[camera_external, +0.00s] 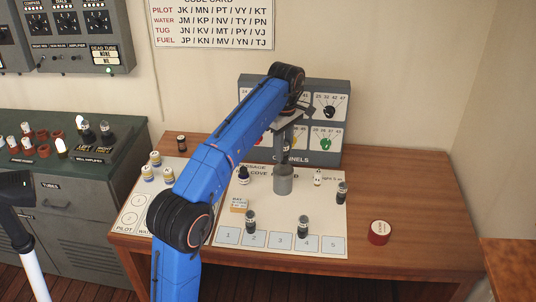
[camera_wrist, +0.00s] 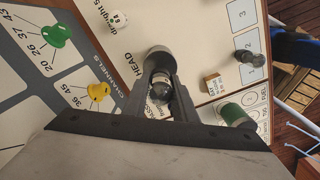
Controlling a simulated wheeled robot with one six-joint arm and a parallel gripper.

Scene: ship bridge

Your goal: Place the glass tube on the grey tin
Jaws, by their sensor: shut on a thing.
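My gripper (camera_external: 287,143) is over the middle of the desk, pointing down, with its jaws closed around the glass tube (camera_external: 286,149). The grey tin (camera_external: 283,181) stands upright on the white chart, right below the gripper. In the wrist view my gripper (camera_wrist: 161,100) holds the tube (camera_wrist: 161,86), which shows a dark rounded end and a clear, pale part between the fingers. The grey tin (camera_wrist: 156,57) shows just beyond it, partly hidden by the tube and fingers. I cannot tell whether the tube touches the tin.
A grey channels panel (camera_external: 340,120) with coloured knobs stands behind. Dark-topped pieces (camera_external: 250,222), (camera_external: 303,227), (camera_external: 341,192) stand around the chart, with a small white figure (camera_external: 318,178) and a tan block (camera_external: 239,205). A red round tin (camera_external: 379,233) sits right.

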